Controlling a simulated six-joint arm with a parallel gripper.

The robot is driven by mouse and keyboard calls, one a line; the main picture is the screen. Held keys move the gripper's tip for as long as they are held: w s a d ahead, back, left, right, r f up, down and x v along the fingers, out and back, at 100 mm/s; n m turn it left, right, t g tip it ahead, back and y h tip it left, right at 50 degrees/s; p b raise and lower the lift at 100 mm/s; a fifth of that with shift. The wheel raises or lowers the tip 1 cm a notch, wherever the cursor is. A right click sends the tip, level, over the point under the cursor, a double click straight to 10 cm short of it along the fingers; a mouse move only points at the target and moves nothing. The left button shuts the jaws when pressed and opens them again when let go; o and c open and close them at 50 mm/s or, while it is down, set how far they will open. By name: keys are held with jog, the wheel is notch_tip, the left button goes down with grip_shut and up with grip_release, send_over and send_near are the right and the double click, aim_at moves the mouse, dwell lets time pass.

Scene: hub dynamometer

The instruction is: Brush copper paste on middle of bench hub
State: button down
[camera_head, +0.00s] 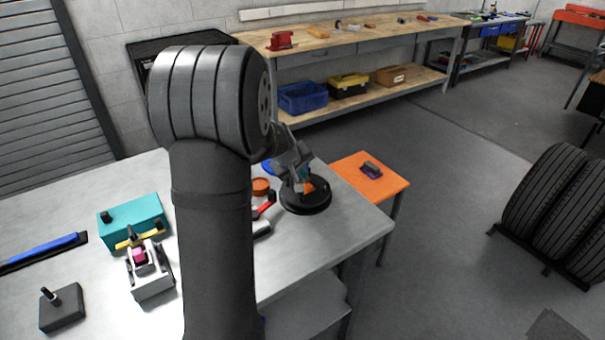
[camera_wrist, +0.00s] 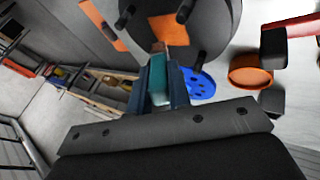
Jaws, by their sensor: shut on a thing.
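The bench hub (camera_head: 306,203) is a round black disc lying near the right end of the grey bench. In the wrist view the hub (camera_wrist: 218,28) shows dark upright studs and an orange patch (camera_wrist: 172,30) at its middle. My gripper (camera_head: 297,176) is above the hub, tilted down. In the wrist view my gripper (camera_wrist: 160,82) is shut on a brush with a teal handle (camera_wrist: 159,78). Its pale brown tip (camera_wrist: 158,47) overlaps the near edge of the orange patch; I cannot tell whether it touches. An orange round tin (camera_head: 261,186) stands left of the hub.
A blue disc (camera_head: 268,168) lies behind the tin, and a red-handled tool (camera_head: 264,208) lies between my arm and the hub. A teal box (camera_head: 132,219) and a grey fixture (camera_head: 150,275) stand on the left. An orange side table (camera_head: 372,186) is beyond the bench edge.

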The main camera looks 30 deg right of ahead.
jog(key=shift+w+f, duration=0.1)
jog(key=shift+w, duration=0.75)
jog(key=shift+s+r, duration=0.1)
jog(key=shift+r, duration=3.95)
